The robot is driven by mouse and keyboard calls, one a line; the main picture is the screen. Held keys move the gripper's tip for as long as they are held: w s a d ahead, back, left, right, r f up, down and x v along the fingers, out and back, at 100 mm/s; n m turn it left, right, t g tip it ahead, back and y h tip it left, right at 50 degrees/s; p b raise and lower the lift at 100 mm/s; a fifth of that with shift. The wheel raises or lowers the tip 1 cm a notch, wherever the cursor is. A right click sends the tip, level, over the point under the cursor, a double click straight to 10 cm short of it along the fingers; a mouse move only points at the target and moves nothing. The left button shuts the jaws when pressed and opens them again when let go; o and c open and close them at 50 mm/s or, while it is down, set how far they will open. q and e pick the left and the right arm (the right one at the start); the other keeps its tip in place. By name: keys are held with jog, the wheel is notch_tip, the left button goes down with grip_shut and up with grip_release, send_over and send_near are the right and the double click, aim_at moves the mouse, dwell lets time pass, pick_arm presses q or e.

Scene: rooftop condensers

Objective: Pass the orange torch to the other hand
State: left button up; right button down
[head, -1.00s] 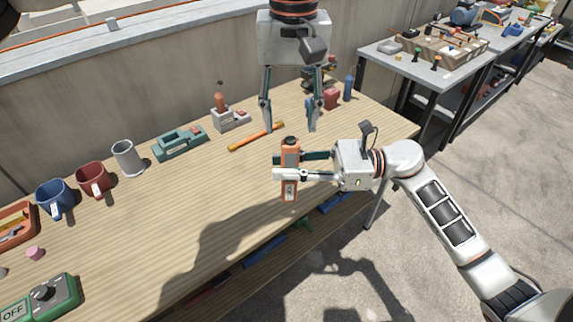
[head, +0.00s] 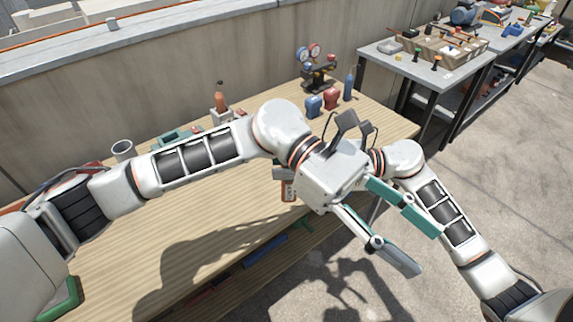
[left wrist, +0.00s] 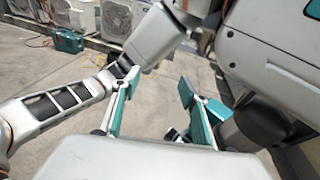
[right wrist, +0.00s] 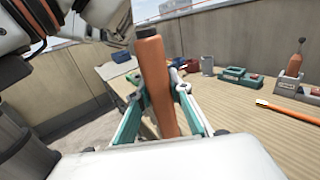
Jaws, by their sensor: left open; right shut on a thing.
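The orange torch stands roughly upright in the right wrist view (right wrist: 155,80), with a dark cap on top. My right gripper (right wrist: 158,92) is shut on it. In the head view only a small lower part of the torch (head: 288,191) shows past my left arm, which hides most of the right gripper. My left gripper (head: 428,250) is open and empty, in front of my right forearm and beyond the table's edge, pointing down and right, away from the torch. The left wrist view shows its spread fingers (left wrist: 157,90) with nothing between them.
The wooden table (head: 110,265) is below. A gauge set (head: 316,68), a blue item (head: 314,105), a red item (head: 332,98) and a blue bottle (head: 349,86) stand at its back right. An orange-yellow stick (right wrist: 285,110) lies on the table. A grey side table (head: 420,70) stands beyond.

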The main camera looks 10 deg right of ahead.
pick_arm(q)
jog(key=w+a+r+n+t+h, duration=0.2)
jog(key=w+a+r+n+h, duration=0.15)
jog(key=n+h, duration=0.95)
jog(key=w+a+f+n+t, duration=0.4)
jog(key=n+t, duration=0.6)
jog(key=n, duration=0.4)
jog(key=w+a+f+n+t, duration=0.45)
jog(key=n+t, duration=0.55)
jog(key=n, duration=0.4)
jog(key=s+a+f+n+t+y, duration=0.1)
jog(key=a+f+n+y, duration=0.5)
jog(key=f, duration=0.4)
jog(key=s+a+f+n+t+y, duration=0.1)
jog(key=a+f+n+y, duration=0.2)
jog(key=a+f+n, duration=0.55)
jog(key=s+a+f+n+t+y, duration=0.15)
jog(key=f+n+y, duration=0.35)
jog(key=f, duration=0.7)
jog(key=a+f+m+g+y, duration=0.1)
jog(key=a+f+g+y, duration=0.1)
jog(key=a+f+y, duration=0.4)
jog(key=a, duration=0.5)
jog(key=shift+w+a+f, duration=0.25)
jog(key=shift+w+a, duration=0.05)
jog(key=shift+w, duration=0.1)
jog(key=shift+d+m+g, duration=0.15)
jog(key=shift+m+g, duration=0.1)
